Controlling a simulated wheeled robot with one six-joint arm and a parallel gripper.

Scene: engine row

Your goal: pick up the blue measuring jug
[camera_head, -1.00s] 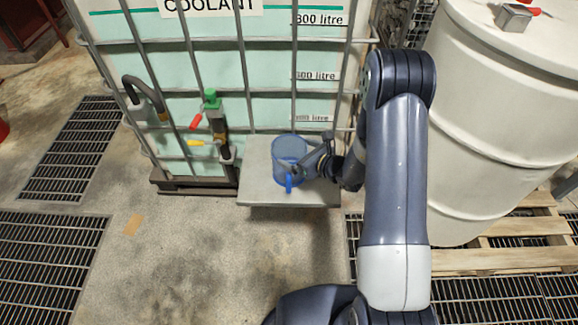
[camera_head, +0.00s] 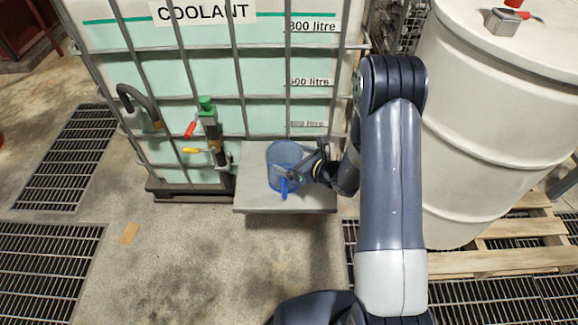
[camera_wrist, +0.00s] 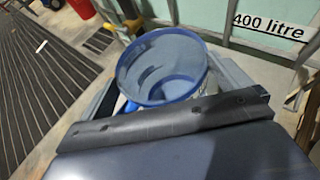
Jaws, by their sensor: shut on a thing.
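The blue measuring jug (camera_head: 284,158) is see-through, with a solid blue handle at its front. In the head view it is over the small grey shelf (camera_head: 262,202) in front of the coolant tank; I cannot tell whether its base touches the shelf. My gripper (camera_head: 297,176) reaches in from the right and is shut on the jug near its handle. In the wrist view the jug (camera_wrist: 160,62) shows its open round mouth and looks empty.
The caged coolant tank (camera_head: 262,70) stands right behind the jug. Its tap (camera_head: 211,132) with red and yellow levers is to the left. A large white drum (camera_head: 490,120) on a wooden pallet (camera_head: 520,228) stands to the right. The floor in front of the shelf is clear.

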